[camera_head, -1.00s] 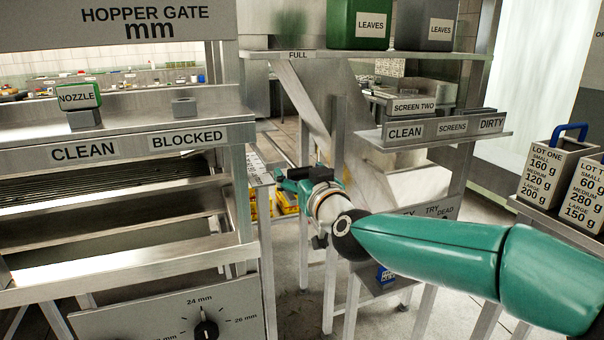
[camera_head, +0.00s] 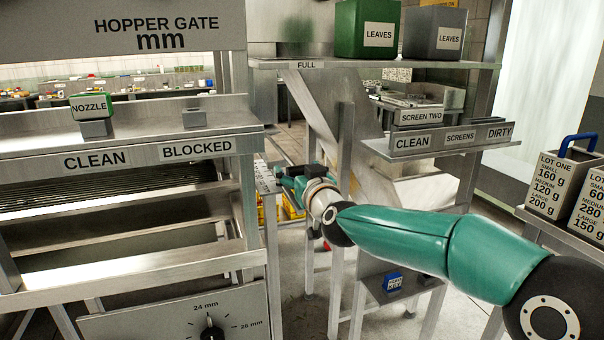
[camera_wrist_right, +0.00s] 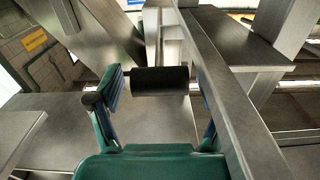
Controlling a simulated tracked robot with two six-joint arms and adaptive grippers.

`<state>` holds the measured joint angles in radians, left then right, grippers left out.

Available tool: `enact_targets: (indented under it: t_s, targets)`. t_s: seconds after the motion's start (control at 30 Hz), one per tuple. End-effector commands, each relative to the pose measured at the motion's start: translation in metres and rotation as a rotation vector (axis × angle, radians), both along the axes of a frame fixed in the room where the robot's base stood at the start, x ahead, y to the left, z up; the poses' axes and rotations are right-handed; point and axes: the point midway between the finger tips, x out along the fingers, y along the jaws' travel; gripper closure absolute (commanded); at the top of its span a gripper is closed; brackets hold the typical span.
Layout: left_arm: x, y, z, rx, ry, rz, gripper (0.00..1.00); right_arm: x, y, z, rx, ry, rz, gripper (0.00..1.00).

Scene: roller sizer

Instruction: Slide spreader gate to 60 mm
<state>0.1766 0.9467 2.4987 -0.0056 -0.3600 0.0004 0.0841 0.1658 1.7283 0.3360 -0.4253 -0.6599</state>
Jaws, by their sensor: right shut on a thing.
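My right gripper (camera_head: 284,174) is at the end of the teal arm, beside the right end of the steel frame. In the right wrist view, its two blue-lined fingers (camera_wrist_right: 160,88) stand either side of a black cylindrical handle (camera_wrist_right: 160,80) and are shut on it. The handle sits against pale metal parts; I cannot tell how it joins the spreader gate, and the gate's position cannot be read. A narrow plate with small print (camera_head: 266,180) lies just left of the gripper; its marks are too small to read. My left gripper is out of view.
A long steel rail (camera_wrist_right: 235,110) runs close along the right finger. The clean/blocked shelf (camera_head: 150,150) and a dial panel (camera_head: 190,312) are at left. The screens shelf (camera_head: 440,148) stands behind my arm, and the lot one box (camera_head: 553,184) is at right.

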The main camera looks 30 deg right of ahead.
Motion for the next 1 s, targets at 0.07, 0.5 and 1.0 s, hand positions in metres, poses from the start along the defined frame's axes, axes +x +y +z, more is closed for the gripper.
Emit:
enact_targets:
  t_s: [0.07, 0.5, 1.0]
  targets:
    - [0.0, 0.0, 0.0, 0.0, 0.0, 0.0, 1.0, 0.0, 0.0, 0.0, -0.001, -0.001, -0.001, 0.83]
    - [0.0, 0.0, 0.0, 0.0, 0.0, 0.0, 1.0, -0.001, 0.0, 0.0, 0.0, 0.0, -0.001, 0.0]
    - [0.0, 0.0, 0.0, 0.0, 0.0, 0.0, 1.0, -0.061, 0.014, 0.0, -0.001, -0.001, 0.0, 0.0]
